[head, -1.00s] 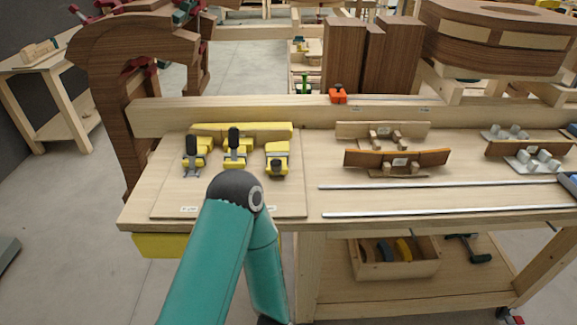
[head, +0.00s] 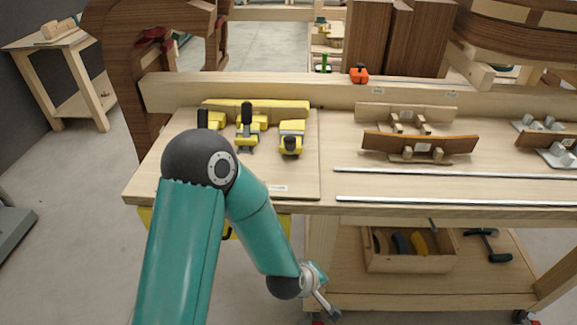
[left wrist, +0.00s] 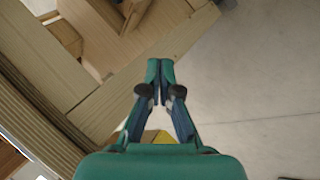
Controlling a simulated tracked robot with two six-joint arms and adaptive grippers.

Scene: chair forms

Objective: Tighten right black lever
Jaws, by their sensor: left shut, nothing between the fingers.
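Several yellow clamps stand on a board on the workbench in the head view. The right clamp (head: 291,130) has a dark lever end (head: 291,144) at its front, seeming to point toward me. The middle clamp has an upright black lever (head: 247,112). My left gripper (left wrist: 160,64) is shut and empty in the left wrist view, over wood and bare floor. In the head view my left arm bends down in front of the bench, its wrist below the bench edge, away from the clamps.
A long wooden beam (head: 300,95) runs behind the clamps. Curved wooden pieces (head: 420,144) and metal rods (head: 450,172) lie on the right. A box of tools (head: 408,262) stands on the lower shelf.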

